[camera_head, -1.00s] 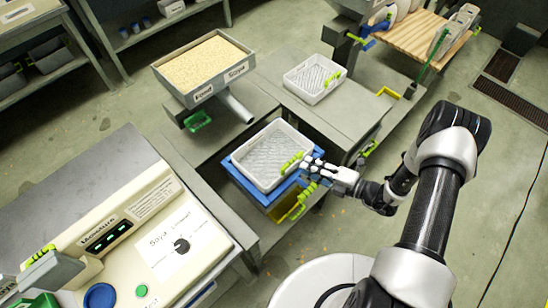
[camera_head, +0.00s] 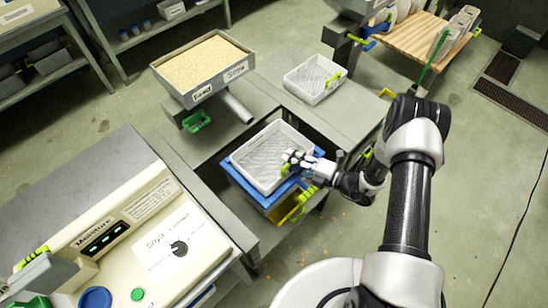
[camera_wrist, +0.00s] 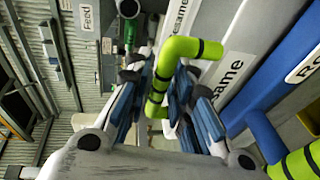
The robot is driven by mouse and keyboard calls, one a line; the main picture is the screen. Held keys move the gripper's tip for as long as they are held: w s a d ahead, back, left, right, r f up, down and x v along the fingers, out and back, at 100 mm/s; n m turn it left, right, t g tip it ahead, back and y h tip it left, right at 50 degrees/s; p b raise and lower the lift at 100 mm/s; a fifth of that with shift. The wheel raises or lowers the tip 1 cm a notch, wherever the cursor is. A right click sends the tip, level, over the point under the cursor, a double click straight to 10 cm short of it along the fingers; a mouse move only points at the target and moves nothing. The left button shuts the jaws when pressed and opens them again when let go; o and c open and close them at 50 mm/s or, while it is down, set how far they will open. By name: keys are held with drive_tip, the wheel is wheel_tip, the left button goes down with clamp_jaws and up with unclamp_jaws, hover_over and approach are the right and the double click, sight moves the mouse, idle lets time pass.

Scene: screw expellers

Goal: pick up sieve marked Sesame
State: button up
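The sieve marked Sesame (camera_head: 268,158) is a white tray with a grey mesh floor and a green handle on its right side. It rests on a blue-rimmed frame at the centre of the head view. In the wrist view, its white side bears a label ending in "same" (camera_wrist: 220,80), and its bent green handle (camera_wrist: 158,82) runs between my fingers. My gripper (camera_head: 293,160) is at this handle, and it also shows in the wrist view (camera_wrist: 161,95). Its fingers look closed on the handle from both sides; the exact contact is partly hidden.
A second white sieve (camera_head: 314,76) stands on the grey machine top. A feed tray of pale grain (camera_head: 203,67) is behind to the left. A blue tray (camera_head: 238,172) with green handles lies beneath the sieve. A control panel (camera_head: 150,235) fills the lower left.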

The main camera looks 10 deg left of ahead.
clamp_jaws()
drive_tip(key=shift+r, duration=0.1)
idle(0.4)
